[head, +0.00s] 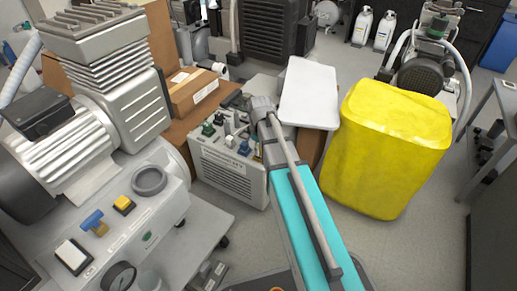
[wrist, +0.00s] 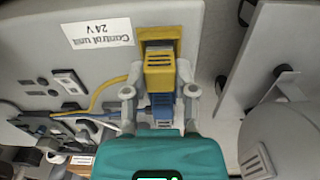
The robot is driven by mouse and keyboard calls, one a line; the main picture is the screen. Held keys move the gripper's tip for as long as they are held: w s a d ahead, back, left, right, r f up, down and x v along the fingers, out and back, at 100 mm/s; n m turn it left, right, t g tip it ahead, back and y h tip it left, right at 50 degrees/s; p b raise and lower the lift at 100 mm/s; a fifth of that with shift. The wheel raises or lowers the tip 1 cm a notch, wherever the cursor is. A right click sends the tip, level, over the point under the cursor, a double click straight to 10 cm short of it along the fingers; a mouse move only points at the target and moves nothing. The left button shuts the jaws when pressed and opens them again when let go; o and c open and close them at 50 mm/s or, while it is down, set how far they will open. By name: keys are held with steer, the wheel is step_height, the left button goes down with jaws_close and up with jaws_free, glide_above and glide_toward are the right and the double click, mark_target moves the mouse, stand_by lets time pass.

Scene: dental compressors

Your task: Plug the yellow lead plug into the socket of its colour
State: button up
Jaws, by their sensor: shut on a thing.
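The yellow lead plug (wrist: 159,72) sits between the two fingertips of my gripper (wrist: 159,78) in the wrist view. The gripper is shut on it. The yellow socket (wrist: 160,34) is a yellow-rimmed opening in the grey control unit (wrist: 200,40), directly above the plug in the picture. The plug's front end is lined up with the opening and close to it; I cannot tell whether it touches or has entered. A yellow lead (wrist: 103,92) runs left from the plug. In the head view my gripper (head: 264,108) is over the control unit (head: 230,170) and hides the plug.
A blue plug or block (wrist: 162,103) shows between my fingers, below the yellow plug. Switches (wrist: 68,80) and leads lie to the left. A yellow bin (head: 385,150) stands right of my arm, a cardboard box (head: 193,92) behind left, and a compressor (head: 110,100) at left.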

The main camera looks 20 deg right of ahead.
steer(key=shift+f+b, duration=0.4)
stand_by(0.3)
steer(key=o, duration=1)
steer(key=o, duration=0.3)
steer(key=shift+o, duration=0.2)
steer(key=shift+r, duration=0.2)
step_height(320, 180, up, 7)
steer(key=p, duration=0.7)
steer(key=shift+f, duration=0.1)
